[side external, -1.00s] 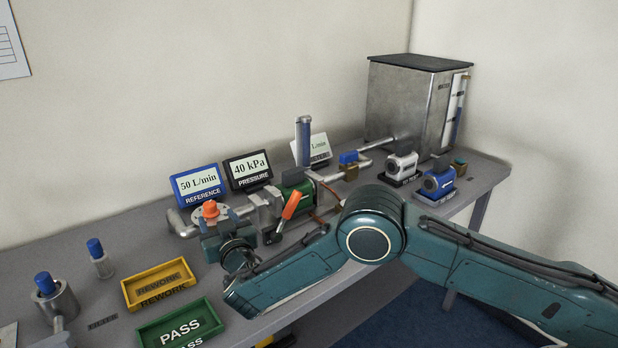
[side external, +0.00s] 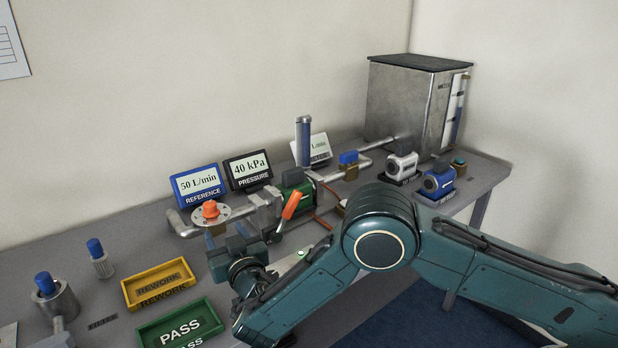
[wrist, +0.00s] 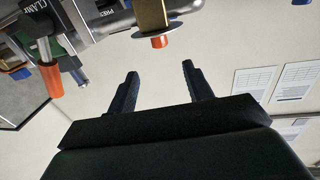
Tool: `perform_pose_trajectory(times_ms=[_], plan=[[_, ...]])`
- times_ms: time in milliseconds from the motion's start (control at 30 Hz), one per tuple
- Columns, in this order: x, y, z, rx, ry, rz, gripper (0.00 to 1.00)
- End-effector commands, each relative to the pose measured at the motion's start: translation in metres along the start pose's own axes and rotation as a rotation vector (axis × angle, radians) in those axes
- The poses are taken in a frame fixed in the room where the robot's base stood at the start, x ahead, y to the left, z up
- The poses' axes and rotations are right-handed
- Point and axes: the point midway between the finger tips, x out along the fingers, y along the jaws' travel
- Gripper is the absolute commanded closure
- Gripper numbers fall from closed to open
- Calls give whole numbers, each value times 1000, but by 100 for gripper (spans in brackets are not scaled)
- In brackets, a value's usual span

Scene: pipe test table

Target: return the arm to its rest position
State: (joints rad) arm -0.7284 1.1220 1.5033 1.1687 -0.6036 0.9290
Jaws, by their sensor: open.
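My gripper (wrist: 159,80) is open in the wrist view, with its two dark fingers wide apart and nothing between them. In the side external view my teal arm reaches in from the right and bends at the elbow. Its wrist end is in front of the pipe line, near the orange-capped flange (side external: 211,212); the fingertips are hard to make out there. In the wrist view an orange-tipped brass fitting (wrist: 157,40) and an orange handle (wrist: 50,80) lie beyond the fingers, apart from them.
The green clamp with an orange lever (side external: 291,205) is close to my wrist. A yellow REWORK tray (side external: 128,292) and green PASS tray (side external: 143,335) lie at front left. A blue meter (side external: 438,183), a white meter (side external: 402,167) and a steel tank (side external: 400,105) stand at right.

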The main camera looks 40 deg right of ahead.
Motion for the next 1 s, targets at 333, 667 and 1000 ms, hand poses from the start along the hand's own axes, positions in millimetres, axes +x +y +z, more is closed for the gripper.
perform_pose_trajectory(times_ms=[333,667,1000], plan=[[9,26,-26,22,-48,61,49],[14,96,-82,68,-202,187,49],[-11,168,-131,109,-385,264,49]])
